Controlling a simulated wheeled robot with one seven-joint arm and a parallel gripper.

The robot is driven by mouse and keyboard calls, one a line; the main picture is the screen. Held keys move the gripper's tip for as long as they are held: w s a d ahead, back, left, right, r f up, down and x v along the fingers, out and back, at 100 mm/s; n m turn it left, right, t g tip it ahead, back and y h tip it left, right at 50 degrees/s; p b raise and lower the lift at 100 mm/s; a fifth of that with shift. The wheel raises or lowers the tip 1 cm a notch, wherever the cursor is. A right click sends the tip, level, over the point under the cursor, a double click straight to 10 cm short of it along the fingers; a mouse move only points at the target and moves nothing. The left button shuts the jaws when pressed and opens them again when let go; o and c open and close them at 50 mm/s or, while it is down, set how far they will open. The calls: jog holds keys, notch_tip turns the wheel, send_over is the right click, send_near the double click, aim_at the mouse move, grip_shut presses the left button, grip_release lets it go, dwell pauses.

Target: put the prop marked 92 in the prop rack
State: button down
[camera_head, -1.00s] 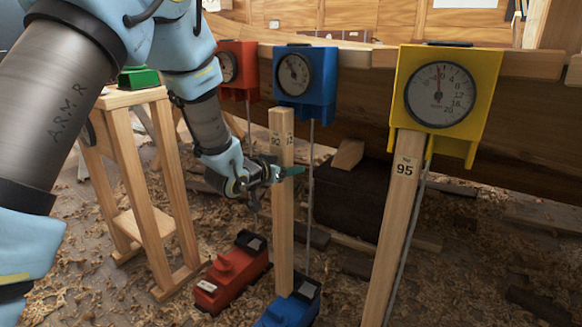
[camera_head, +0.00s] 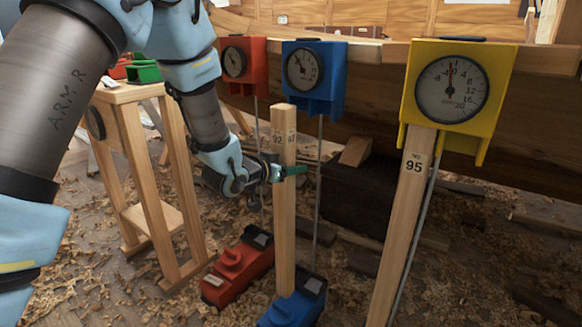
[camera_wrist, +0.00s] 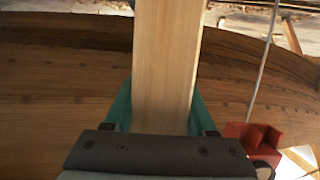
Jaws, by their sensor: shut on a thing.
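The prop marked 92 (camera_head: 284,205) is a pale, square wooden post with number labels near its top. It stands nearly upright in the head view, under and slightly left of the blue gauge box (camera_head: 313,78). My gripper (camera_head: 285,172) is shut around its upper part, with a teal fingertip showing on its right side. The post (camera_wrist: 168,65) fills the space between the teal fingers in the wrist view. Its foot meets the outline of the blue block (camera_head: 293,305); I cannot tell whether they touch. I cannot identify the prop rack for certain.
A wooden stand (camera_head: 133,170) with red and green pieces on top is at left. The red block (camera_head: 238,270) lies left of the blue block. A prop marked 95 (camera_head: 402,220) leans under the yellow gauge box (camera_head: 450,85) at right. Wood shavings litter the floor.

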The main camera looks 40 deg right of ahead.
jog(key=shift+r, duration=0.25)
jog(key=shift+r+p, duration=2.3)
jog(key=shift+r, duration=0.8)
jog(key=b, duration=0.1)
send_near(290, 143)
jog(key=f, duration=0.1)
jog(key=w+f, duration=0.2)
jog(key=f, duration=0.1)
jog(key=shift+w+a+f, duration=0.1)
jog(key=shift+a, duration=0.15)
